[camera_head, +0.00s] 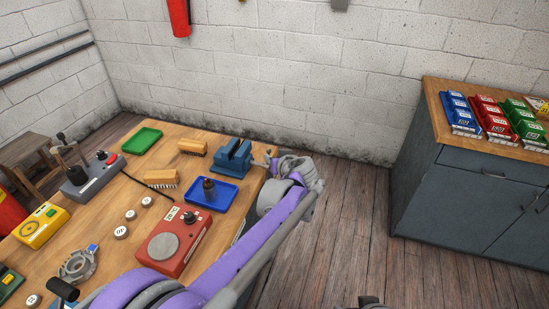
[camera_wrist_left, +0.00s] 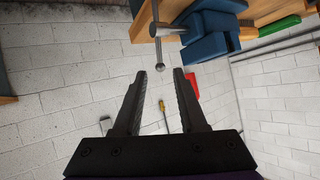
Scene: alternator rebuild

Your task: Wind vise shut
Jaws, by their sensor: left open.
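The blue vise (camera_head: 232,158) sits at the right edge of the workbench, by the blue tray. It also shows upside down in the left wrist view (camera_wrist_left: 208,42). Its metal handle bar (camera_wrist_left: 154,32) crosses the screw, and its ball end appears just beyond my fingertips. My left gripper (camera_head: 271,155) is just right of the vise, by the bench edge. In the left wrist view my left gripper (camera_wrist_left: 160,72) is open, with nothing between its fingers. The gap between the vise jaws is too small to judge. My right gripper is not seen.
The blue tray (camera_head: 230,190) holds a dark part. A red device (camera_head: 174,246), two brushes, a green tray (camera_head: 141,141) and several small parts lie on the workbench. A grey cabinet (camera_head: 480,195) with coloured boxes stands at right. Open floor lies between.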

